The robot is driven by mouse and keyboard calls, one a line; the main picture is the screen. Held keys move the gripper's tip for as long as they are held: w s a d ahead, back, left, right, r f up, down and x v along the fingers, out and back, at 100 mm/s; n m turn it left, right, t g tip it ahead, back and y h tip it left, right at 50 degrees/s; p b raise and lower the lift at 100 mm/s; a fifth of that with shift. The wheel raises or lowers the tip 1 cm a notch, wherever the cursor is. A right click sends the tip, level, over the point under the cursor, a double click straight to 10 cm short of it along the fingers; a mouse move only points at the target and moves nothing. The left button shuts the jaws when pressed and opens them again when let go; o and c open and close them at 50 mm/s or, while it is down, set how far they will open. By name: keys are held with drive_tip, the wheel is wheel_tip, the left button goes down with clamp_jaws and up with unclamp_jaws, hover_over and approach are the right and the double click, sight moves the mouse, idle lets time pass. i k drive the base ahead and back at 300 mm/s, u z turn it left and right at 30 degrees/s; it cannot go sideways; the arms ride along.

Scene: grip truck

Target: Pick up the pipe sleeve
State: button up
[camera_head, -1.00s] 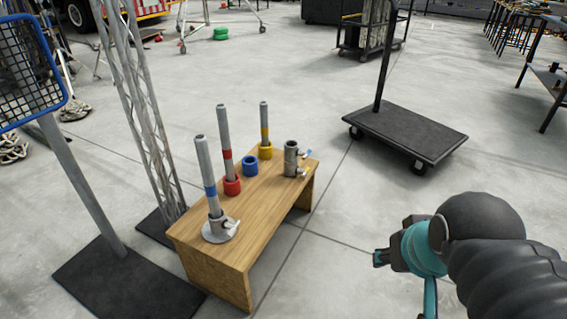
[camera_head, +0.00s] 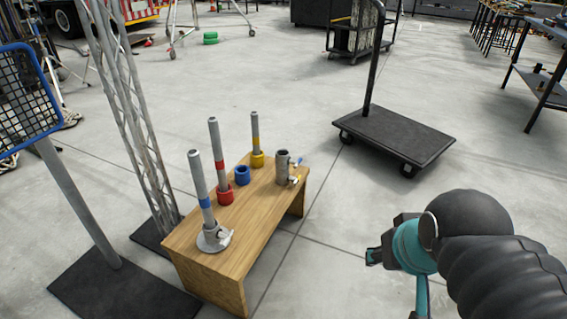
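A short grey metal pipe sleeve (camera_head: 282,167) stands upright at the right far end of a small wooden bench (camera_head: 238,238). Small fittings, one blue and one yellowish, stick out from its right side. My gripper (camera_head: 376,255) is at the lower right, on the end of my dark arm, with teal and black parts. It is well apart from the sleeve and the bench, to their right. Its fingers are not clearly seen, so I cannot tell if it is open or shut. Nothing held shows.
The bench also carries three upright grey pipes with blue (camera_head: 201,185), red (camera_head: 216,150) and yellow (camera_head: 255,138) bands, and a loose blue ring (camera_head: 243,175). A black flatbed cart (camera_head: 395,135) stands behind right. A lattice post (camera_head: 140,140) stands left. The floor right of the bench is clear.

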sight(282, 167)
drive_tip(key=z, duration=0.55)
drive_tip(key=k, duration=0.6)
drive_tip(key=z, duration=0.1)
drive_tip(key=i, duration=0.9)
drive_tip(key=u, duration=1.45)
drive_tip(key=i, duration=0.65)
drive_tip(key=u, duration=0.7)
